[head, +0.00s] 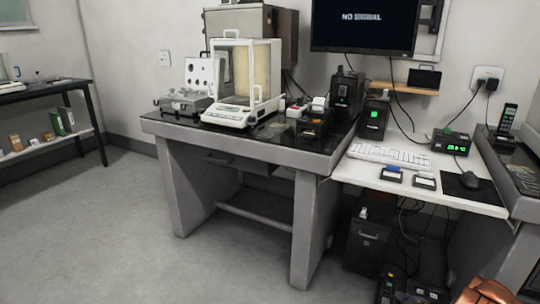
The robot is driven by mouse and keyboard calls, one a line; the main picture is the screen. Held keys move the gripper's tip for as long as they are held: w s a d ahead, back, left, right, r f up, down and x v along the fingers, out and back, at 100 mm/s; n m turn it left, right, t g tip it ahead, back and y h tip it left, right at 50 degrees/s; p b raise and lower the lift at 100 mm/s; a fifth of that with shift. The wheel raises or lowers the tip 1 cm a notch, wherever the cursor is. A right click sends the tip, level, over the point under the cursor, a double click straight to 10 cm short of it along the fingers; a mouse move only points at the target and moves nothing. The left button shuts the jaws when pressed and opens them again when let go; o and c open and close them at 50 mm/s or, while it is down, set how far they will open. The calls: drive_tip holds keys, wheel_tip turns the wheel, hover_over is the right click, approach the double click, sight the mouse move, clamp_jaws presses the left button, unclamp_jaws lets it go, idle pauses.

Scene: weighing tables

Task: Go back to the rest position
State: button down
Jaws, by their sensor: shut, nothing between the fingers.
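My gripper does not show in the head view, so its fingers and anything near them are hidden from me. A copper-coloured rounded shape cuts into the bottom right corner; I cannot tell whether it is part of my arm. The grey weighing table (258,148) stands in the middle with a dark top. On it is a white balance (228,115) with a tall glass draft shield.
A monitor (362,28) hangs above. Dark equipment (368,238) stands under the desk. A black shelf table (45,90) is far left. The floor (110,230) at left is clear.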

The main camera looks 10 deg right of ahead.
drive_tip(key=w+a+r+m+g+h+p, duration=0.1)
drive_tip(key=w+a+r+m+g+p, duration=0.2)
drive_tip(key=r, duration=0.9)
drive_tip(key=w+a+r+m+h+p, duration=0.1)
drive_tip(key=w+r+p, duration=0.3)
drive_tip(key=r, duration=0.7)
drive_tip(key=s+a+r+m+g+p, duration=0.1)
drive_tip(key=s+a+r+p, duration=0.2)
drive_tip(key=r, duration=0.4)
drive_tip(key=s+a+r+m+g+h+p, duration=0.1)
drive_tip(key=a+r+p, duration=0.1)
drive_tip(key=a+r, duration=0.4)
drive_tip(key=s+a+r+m+g+p, duration=0.2)
drive_tip(key=s+r+p, duration=0.1)
drive_tip(key=r, duration=0.5)
drive_tip(key=s+a+r+m+g+p, duration=0.3)
drive_tip(key=s+a+r+p, duration=0.3)
drive_tip(key=s+a+r, duration=0.75)
drive_tip(key=s+a+r+m+g+y+p, duration=0.1)
drive_tip(key=s+a+r+p, duration=0.3)
drive_tip(key=s, duration=0.9)
drive_tip(key=s+a+r+m+g+y+p, duration=0.2)
drive_tip(key=s+a+r+g+p, duration=0.1)
drive_tip(key=s+a+r, duration=0.5)
drive_tip(key=s+a+p, duration=0.1)
drive_tip(key=s+a, duration=0.2)
drive_tip(key=s, duration=0.2)
drive_tip(key=shift+s+r, duration=0.15)
drive_tip(key=shift+r, duration=0.2)
